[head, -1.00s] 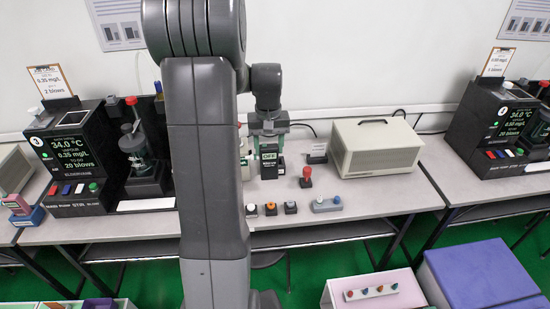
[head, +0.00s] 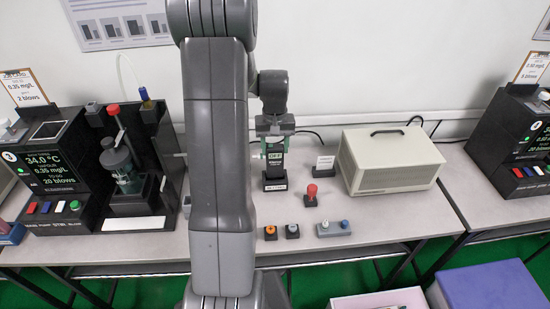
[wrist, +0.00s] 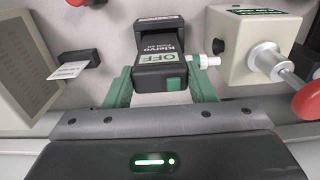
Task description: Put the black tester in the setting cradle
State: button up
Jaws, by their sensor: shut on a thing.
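The black tester (wrist: 160,62), with a pale green OFF display and a white mouthpiece at its side, is between the green fingers of my gripper (wrist: 160,88) in the wrist view. In the head view the tester (head: 276,160) is upright below my gripper (head: 275,140). My gripper is shut on it. Directly below it is a black block with a white front label (head: 275,185), which looks like the setting cradle. It also shows just beyond the tester in the wrist view (wrist: 158,20). I cannot tell whether the tester is fully seated in it.
A beige case (head: 392,160) stands to the right, with a small placard (head: 325,164) nearby. A red-topped knob (head: 311,194) and several small buttons stand in front. A beige box with a metal rod (wrist: 255,50) is close beside the tester. My arm hides part of the bench.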

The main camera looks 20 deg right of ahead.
aim_at(275, 156)
jog(key=shift+f, duration=2.15)
jog(key=o, duration=1.3)
jog(key=shift+o, duration=0.2)
notch_tip(275, 156, up, 12)
jog(key=shift+r, duration=0.1)
